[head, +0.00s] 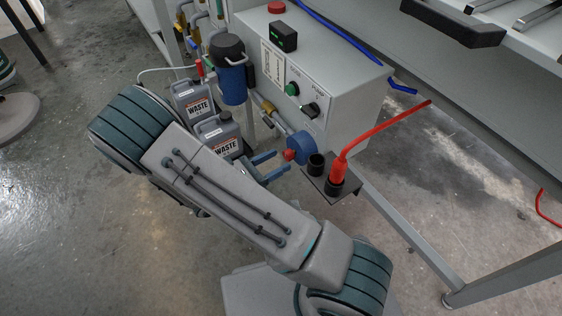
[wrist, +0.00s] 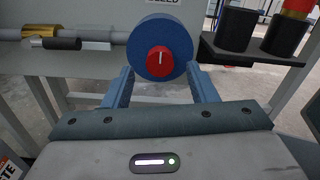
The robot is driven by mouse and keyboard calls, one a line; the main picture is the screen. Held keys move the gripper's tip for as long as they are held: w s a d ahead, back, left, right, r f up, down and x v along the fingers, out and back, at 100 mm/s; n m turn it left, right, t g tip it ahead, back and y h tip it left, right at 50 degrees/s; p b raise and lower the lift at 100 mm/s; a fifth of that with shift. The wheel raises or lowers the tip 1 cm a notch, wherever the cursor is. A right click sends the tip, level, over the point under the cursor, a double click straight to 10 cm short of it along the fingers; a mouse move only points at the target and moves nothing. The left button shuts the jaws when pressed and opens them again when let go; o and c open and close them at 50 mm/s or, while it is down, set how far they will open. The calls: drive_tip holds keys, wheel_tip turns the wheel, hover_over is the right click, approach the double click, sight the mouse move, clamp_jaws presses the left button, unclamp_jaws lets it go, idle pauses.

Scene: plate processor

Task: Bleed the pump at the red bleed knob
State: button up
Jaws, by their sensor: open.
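The red bleed knob (wrist: 160,61) sits on the front of a round blue pump head (wrist: 149,37) in the wrist view, with a white mark pointing up. In the head view the knob (head: 289,155) shows on the left face of the blue pump head (head: 301,148). My gripper (wrist: 162,77) is open, with one blue finger to each side of and below the knob. In the head view the gripper (head: 282,165) reaches toward the knob. The fingers look empty; whether they touch the knob I cannot tell.
Two dark cups stand on a bracket (head: 320,191) right of the pump; one holds a red-handled tool (head: 339,168) with a red hose. Waste jugs (head: 221,137) stand left, beside a blue canister (head: 230,82). The control box (head: 330,75) is above, a table leg (head: 405,225) to the right.

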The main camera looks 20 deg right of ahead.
sight(290, 154)
drive_tip(key=shift+x, duration=1.2)
drive_tip(key=c, duration=1)
drive_tip(key=shift+o, duration=0.2)
